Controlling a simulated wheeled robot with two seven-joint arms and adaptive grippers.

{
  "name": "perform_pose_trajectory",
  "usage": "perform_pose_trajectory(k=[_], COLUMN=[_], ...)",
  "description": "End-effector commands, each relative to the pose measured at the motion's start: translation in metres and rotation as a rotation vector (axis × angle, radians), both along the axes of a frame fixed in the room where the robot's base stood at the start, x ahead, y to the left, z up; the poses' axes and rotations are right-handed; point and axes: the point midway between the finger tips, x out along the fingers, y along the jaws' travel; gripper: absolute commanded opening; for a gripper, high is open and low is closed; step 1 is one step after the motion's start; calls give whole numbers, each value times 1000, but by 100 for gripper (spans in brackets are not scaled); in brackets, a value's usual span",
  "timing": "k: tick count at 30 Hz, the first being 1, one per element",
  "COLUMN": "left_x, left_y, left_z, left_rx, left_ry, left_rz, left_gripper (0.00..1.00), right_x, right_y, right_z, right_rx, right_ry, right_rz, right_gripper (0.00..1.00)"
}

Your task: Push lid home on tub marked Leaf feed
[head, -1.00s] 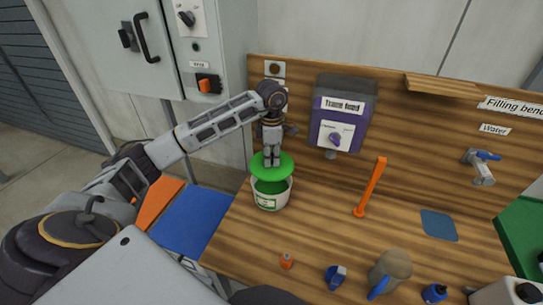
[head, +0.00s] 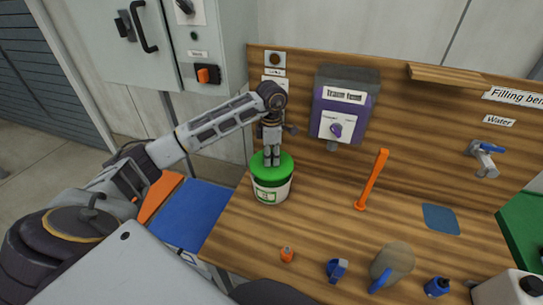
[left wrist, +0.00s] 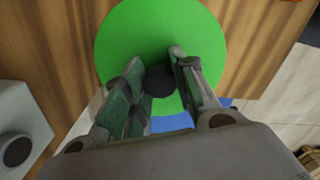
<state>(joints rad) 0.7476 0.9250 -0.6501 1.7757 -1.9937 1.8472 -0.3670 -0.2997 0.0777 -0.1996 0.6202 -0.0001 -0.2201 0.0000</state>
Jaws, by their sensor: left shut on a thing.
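A white tub (head: 271,194) with a small green and white label stands on the wooden bench near its left end; the label is too small to read. A round green lid (head: 286,166) lies over the tub's mouth, roughly level; I cannot tell whether it is fully seated. My left gripper (head: 272,162) points down and is shut on the lid's knob. In the left wrist view the dark knob (left wrist: 159,81) sits between the fingers over the green lid (left wrist: 130,40). My right gripper is not in view.
A purple dispenser (head: 359,118) hangs on the back board behind the tub. A jug (head: 392,262), small blue items and an orange piece (head: 287,254) lie along the front. The bench between is clear.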

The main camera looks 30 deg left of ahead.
Motion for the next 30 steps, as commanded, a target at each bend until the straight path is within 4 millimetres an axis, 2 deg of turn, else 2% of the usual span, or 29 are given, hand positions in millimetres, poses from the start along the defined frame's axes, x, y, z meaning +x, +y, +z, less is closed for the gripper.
perform_pose_trajectory(k=[30], left_x=[0], left_y=[0], left_z=[-11], left_rx=[1], left_ry=[-1], left_rz=[0], left_gripper=[3], right_x=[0], right_y=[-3], right_z=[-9], right_rx=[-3], right_ry=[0], right_rz=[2], right_gripper=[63])
